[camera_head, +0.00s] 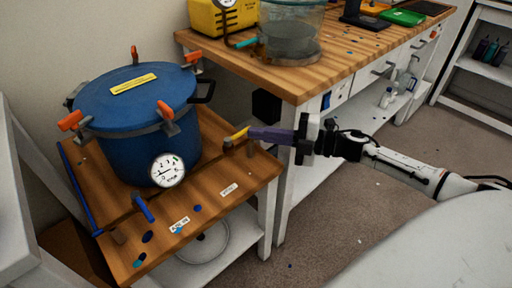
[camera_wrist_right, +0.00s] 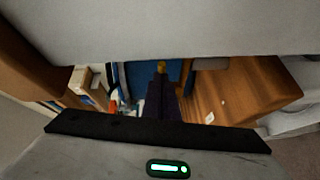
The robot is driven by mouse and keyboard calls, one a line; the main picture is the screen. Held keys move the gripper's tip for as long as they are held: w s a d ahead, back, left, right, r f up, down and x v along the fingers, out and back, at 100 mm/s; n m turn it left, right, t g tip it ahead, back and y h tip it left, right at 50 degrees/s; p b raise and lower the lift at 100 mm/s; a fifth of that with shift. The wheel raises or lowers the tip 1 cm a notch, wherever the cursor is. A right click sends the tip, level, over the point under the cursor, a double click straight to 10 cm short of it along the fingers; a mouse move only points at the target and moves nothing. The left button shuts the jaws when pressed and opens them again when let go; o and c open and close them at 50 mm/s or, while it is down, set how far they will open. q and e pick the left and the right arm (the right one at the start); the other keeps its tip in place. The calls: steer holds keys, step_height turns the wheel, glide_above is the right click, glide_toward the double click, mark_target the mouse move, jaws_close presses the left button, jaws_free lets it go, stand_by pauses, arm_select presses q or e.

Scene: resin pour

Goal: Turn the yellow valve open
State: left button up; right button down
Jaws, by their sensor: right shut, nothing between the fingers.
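The yellow valve (camera_head: 237,135) is a small handle on a brass body near the right edge of the small wooden table, right of the blue pot. My right gripper (camera_head: 253,132) has purple fingers, closed together, reaching in from the right. Their tips meet the handle's outer end in the picture; I cannot tell whether they touch it. The right wrist view shows the dark purple fingers (camera_wrist_right: 161,97) pointing away, with a bit of the yellow handle (camera_wrist_right: 161,66) just beyond the tips. My left gripper is not in view.
The blue pressure pot (camera_head: 130,110) with orange-handled clamps and a dial gauge (camera_head: 167,170) stands left of the valve. A blue-handled valve (camera_head: 144,208) sits at the table's front. A wooden workbench (camera_head: 330,72) stands behind. Open floor lies below my right arm.

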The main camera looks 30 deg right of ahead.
steer(key=shift+w+d+r, duration=0.35)
steer(key=shift+w, duration=0.3)
steer(key=shift+w+r, duration=0.1)
steer(key=p+v, duration=0.1)
steer(key=v, duration=0.9)
steer(key=shift+s+f, duration=0.45)
steer(key=shift+s, duration=0.1)
steer(key=shift+a+f, duration=0.1)
steer(key=shift+a, duration=0.05)
